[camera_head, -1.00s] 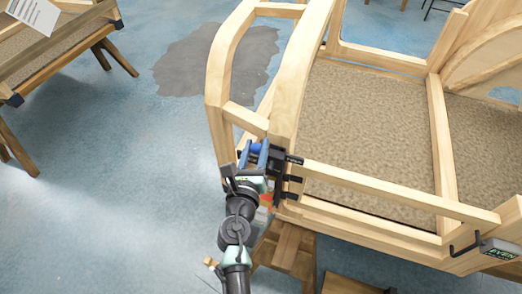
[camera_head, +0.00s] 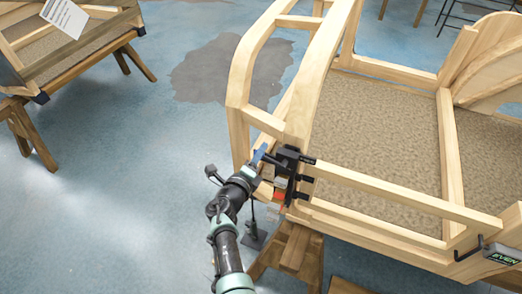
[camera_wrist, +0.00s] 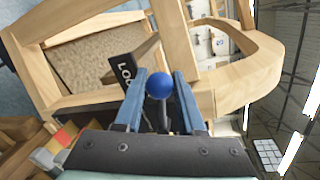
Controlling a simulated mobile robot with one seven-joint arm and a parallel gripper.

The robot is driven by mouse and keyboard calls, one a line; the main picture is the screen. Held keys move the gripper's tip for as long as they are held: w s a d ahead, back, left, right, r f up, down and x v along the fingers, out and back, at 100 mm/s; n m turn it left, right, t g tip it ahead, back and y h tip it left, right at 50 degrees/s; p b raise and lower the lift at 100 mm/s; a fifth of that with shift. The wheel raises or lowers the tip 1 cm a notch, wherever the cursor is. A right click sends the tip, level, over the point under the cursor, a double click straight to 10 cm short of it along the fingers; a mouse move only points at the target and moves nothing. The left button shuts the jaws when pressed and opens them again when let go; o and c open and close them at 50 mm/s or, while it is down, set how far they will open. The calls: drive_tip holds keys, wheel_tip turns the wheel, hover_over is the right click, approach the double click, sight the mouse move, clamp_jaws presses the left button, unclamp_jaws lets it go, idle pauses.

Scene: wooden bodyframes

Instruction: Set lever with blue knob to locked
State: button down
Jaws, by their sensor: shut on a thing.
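The lever with the blue knob (camera_wrist: 159,85) shows in the wrist view, its dark stem running down from the knob between my fingers. My gripper (camera_wrist: 160,76) has its two blue fingers on either side of the knob and is shut on it. In the head view my gripper (camera_head: 259,157) is at the frame's near left corner, beside the black lever mount (camera_head: 289,165), and the knob cannot be made out there. A black plate (camera_wrist: 127,70) with white letters, partly hidden, reading "LOC", stands just left of the knob in the wrist view.
The wooden bodyframe (camera_head: 310,95) rises right behind the mount, with a rail (camera_head: 400,190) running right. A wooden trestle (camera_head: 292,250) stands below. Another frame on trestles (camera_head: 75,45) is at the far left. Open blue floor lies left of my arm.

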drive_tip(key=shift+f+n, duration=0.9)
drive_tip(key=shift+f, duration=0.1)
drive_tip(key=shift+s+f, duration=0.1)
drive_tip(key=c, duration=0.5)
unclamp_jaws()
drive_tip(key=shift+s+a+r+p, duration=0.2)
drive_tip(key=shift+s+r+p, duration=0.15)
drive_tip(key=shift+r, duration=0.05)
drive_tip(key=p+v, duration=0.2)
drive_tip(key=v, duration=0.4)
drive_tip(key=p+v, duration=0.3)
drive_tip(key=v, duration=0.3)
drive_tip(key=shift+a+f, duration=0.15)
drive_tip(key=shift+a, duration=0.05)
